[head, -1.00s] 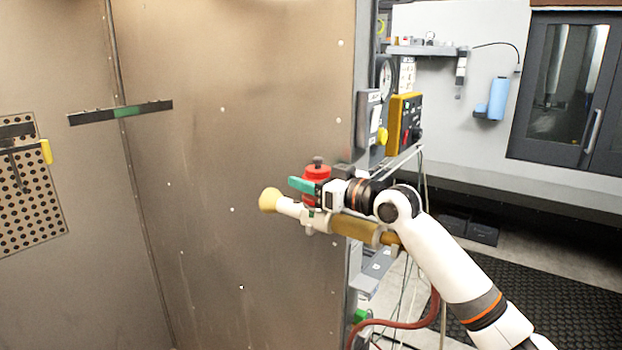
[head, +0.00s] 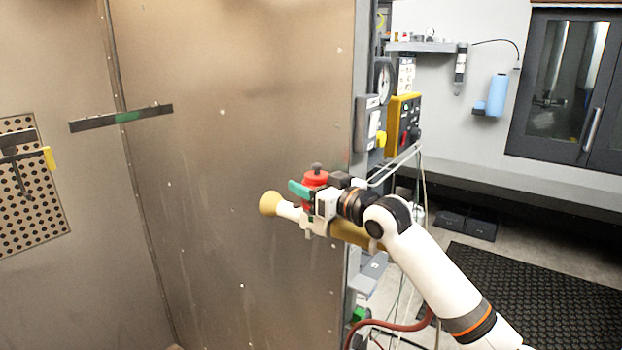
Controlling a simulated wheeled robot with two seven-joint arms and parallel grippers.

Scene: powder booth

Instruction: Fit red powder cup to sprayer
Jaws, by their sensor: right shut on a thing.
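The red powder cup (head: 315,178), with a dark knob on top, sits upright at the top of the sprayer. The sprayer has a cream cone-shaped nozzle (head: 269,204) at the left and a tan body (head: 352,235) running right behind my arm. My right gripper (head: 309,192) is shut on the red cup from the right. A teal piece shows at the cup's left front. The gripper hides the lower cup and its joint with the sprayer, so I cannot tell how fully it is seated. My left gripper is not in view.
A metal booth wall (head: 230,120) stands close behind the sprayer. A yellow-edged control box (head: 404,120) and a gauge (head: 382,80) are right of its edge. A red hose (head: 400,326) hangs below. A dark mat (head: 540,300) covers the floor at right.

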